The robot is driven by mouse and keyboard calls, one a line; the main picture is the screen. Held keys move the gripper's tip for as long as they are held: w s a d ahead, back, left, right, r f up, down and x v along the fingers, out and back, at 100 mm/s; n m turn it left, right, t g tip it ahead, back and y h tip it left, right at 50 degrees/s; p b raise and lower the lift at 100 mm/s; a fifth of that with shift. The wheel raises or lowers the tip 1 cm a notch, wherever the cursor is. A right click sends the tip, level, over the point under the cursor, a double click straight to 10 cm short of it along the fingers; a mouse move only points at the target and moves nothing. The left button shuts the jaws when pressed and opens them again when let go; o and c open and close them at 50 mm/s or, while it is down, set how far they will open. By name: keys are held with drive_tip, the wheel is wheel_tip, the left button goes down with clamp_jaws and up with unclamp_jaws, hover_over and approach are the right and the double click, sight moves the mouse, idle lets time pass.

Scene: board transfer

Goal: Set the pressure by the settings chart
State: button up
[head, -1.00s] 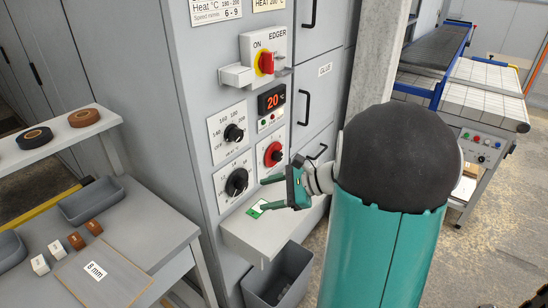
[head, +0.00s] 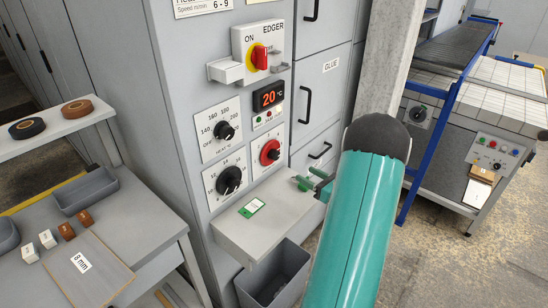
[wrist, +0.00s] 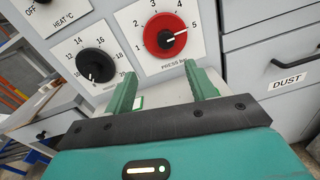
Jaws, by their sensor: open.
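My gripper (head: 312,184) is open and empty, right of and below the dial in the head view. In the wrist view my gripper (wrist: 158,82) has its fingers spread below the red dial, apart from it. A chart label (head: 203,7) reading speed 6 - 9 is cut off at the top of the head view.
The heat dial (head: 215,130) and a black dial (head: 226,181) sit left of the red one. A display (head: 269,97) reads 20. A ledge (head: 262,215) with a green tag juts out below, over a grey bin (head: 272,285). A switch (head: 259,57) is above.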

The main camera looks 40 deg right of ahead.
approach(278, 156)
drive_tip(key=w, duration=0.8)
drive_tip(key=shift+a, duration=0.4)
drive_tip(key=shift+c, duration=0.5)
drive_tip(key=c, duration=0.9)
